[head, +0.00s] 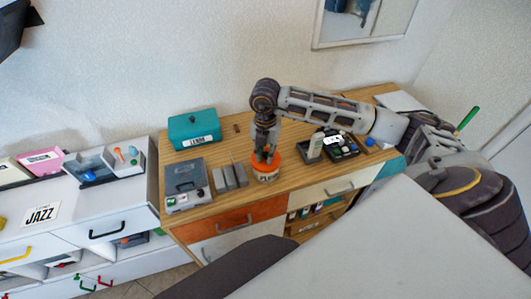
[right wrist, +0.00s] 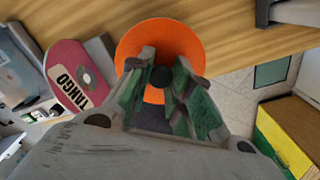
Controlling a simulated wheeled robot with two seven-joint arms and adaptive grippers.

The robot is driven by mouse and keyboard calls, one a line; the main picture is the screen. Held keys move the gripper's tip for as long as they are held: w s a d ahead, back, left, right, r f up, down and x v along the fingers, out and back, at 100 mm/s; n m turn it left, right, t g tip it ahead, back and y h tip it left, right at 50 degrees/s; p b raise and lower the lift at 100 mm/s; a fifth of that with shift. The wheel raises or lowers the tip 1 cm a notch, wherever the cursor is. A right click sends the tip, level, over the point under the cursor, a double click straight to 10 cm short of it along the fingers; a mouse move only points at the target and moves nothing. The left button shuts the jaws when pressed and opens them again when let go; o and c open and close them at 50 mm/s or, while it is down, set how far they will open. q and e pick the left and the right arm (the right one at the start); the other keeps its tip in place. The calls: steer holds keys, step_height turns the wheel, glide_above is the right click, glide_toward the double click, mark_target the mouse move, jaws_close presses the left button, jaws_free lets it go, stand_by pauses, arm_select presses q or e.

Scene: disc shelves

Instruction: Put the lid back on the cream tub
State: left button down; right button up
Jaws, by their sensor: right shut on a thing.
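The cream tub (head: 267,179) stands near the front edge of the wooden cabinet top, with a pale label on its side. The orange lid (head: 259,168) is at the tub's top, under my right gripper (head: 265,155). Whether it is fully seated or slightly above the rim, I cannot tell. In the right wrist view, the lid (right wrist: 135,45) is a round orange disc with a dark knob (right wrist: 162,78). My right gripper (right wrist: 165,68) is shut on that knob. The lid hides the tub in that view. My left gripper is not in view.
Left of the tub are grey upright blocks (head: 230,178), a grey disc player (head: 186,184) and a teal box (head: 194,130).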

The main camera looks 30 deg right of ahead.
stand_by(0.6)
stand_by(0.3)
steer(key=o, duration=1)
steer(key=o, duration=0.5)
steer(key=shift+c, duration=0.2)
steer(key=shift+r, duration=0.15)
steer(key=shift+r+p, duration=1.75)
steer(key=shift+r, duration=1.6)
